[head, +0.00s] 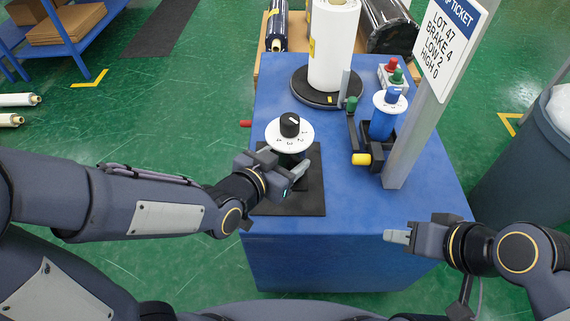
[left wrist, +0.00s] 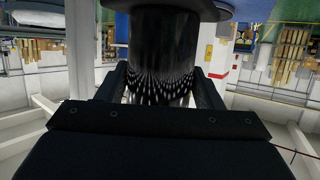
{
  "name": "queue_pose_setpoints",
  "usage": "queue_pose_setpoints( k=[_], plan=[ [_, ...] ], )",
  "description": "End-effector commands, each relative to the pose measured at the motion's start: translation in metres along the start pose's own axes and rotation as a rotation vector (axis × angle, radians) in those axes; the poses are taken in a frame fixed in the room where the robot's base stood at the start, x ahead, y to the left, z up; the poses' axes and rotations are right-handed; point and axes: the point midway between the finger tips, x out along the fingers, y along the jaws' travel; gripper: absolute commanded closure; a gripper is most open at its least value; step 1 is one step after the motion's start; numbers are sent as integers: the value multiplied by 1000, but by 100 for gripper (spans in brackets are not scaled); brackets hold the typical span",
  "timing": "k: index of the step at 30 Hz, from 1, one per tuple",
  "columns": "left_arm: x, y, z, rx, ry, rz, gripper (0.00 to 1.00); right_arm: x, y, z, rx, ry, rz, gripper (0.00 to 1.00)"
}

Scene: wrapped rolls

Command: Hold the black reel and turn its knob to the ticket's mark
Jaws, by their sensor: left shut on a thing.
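The black reel (left wrist: 162,50) stands on a dark mat (head: 310,205) on the blue table, its body mostly hidden in the head view by my left gripper (head: 295,178). On top are a white numbered dial (head: 272,132) and a black knob (head: 290,124) with a white mark. My left gripper is shut on the reel's body below the dial. The ticket (head: 450,38) on a grey post reads LOT 47, BRAKE 4, LOW 2, HIGH 0. My right gripper (head: 398,237) hangs at the table's front right, away from the reel; its finger gap is not clear.
A blue reel (head: 382,122) with a white dial stands right of the black reel, beside a yellow-ended part (head: 361,159). A white wrapped roll (head: 332,50) stands on a dark turntable behind. The post (head: 405,150) rises at the table's right. The front tabletop is clear.

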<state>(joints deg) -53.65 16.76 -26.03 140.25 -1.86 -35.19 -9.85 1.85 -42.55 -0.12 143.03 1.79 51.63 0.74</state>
Motion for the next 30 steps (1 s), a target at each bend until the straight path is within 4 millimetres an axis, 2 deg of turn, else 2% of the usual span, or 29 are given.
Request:
queue_pose_setpoints(
  k=[30],
  plan=[
    [38,-29,-14,1,5,-1,80,22,10,11,0,0,0,64]
  ],
)
